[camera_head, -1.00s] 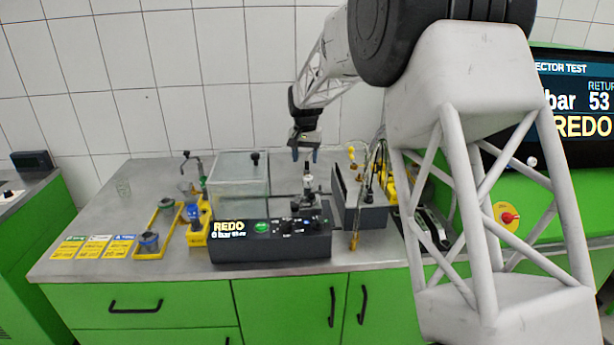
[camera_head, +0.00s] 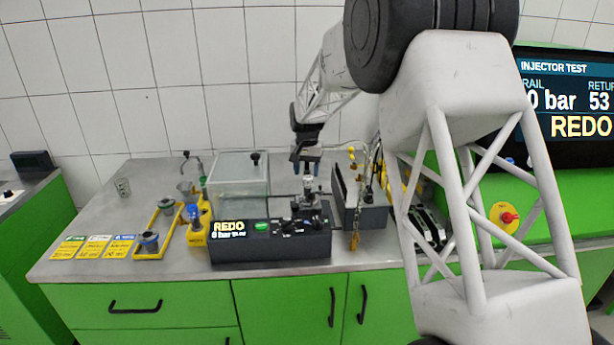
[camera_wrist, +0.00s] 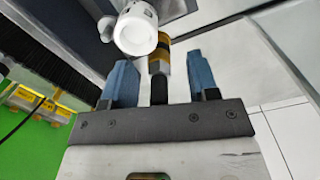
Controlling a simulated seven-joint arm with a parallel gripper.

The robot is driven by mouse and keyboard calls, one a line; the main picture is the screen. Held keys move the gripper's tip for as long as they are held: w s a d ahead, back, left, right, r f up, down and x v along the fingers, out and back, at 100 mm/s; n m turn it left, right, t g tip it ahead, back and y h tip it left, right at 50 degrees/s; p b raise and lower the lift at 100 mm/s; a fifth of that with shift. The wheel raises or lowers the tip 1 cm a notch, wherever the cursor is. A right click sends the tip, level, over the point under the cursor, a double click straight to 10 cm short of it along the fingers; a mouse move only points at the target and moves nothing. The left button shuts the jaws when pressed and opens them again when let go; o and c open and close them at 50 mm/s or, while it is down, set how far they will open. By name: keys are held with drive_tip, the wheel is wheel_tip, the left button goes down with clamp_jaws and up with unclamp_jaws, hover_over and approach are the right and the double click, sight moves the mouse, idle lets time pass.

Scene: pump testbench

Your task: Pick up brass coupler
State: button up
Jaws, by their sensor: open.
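My gripper (camera_head: 305,169) is open above the clamp fixture (camera_head: 309,204) behind the black control box, in the head view. In the wrist view, the two blue fingers of my gripper (camera_wrist: 158,62) stand apart. A small part with a brass-coloured band and a black end (camera_wrist: 160,62) shows in the gap between them; it looks like the brass coupler. I cannot tell whether either finger touches it. A white round cylinder (camera_wrist: 136,34) lies just beyond and left of it. In the head view the coupler is too small to make out by the fingers.
The control box (camera_head: 270,243) reads REDO. A clear tank (camera_head: 238,182) stands left of my gripper. A grey bin (camera_head: 372,216) with upright tools and a hanging brass-coloured piece (camera_head: 355,240) stands close on the right. Yellow trays (camera_head: 160,230) stand left. The far-left bench is mostly clear.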

sight(307, 169)
drive_tip(key=shift+f, duration=1.45)
clamp_jaws()
drive_tip(key=shift+r, duration=5)
drive_tip(key=shift+d, duration=0.15)
drive_tip(key=d, duration=0.5)
drive_tip(key=d+f, duration=0.1)
drive_tip(key=d, duration=1.1)
drive_tip(key=shift+s+d+f, duration=0.15)
drive_tip(key=shift+s+d, duration=0.05)
drive_tip(key=shift+s, duration=0.1)
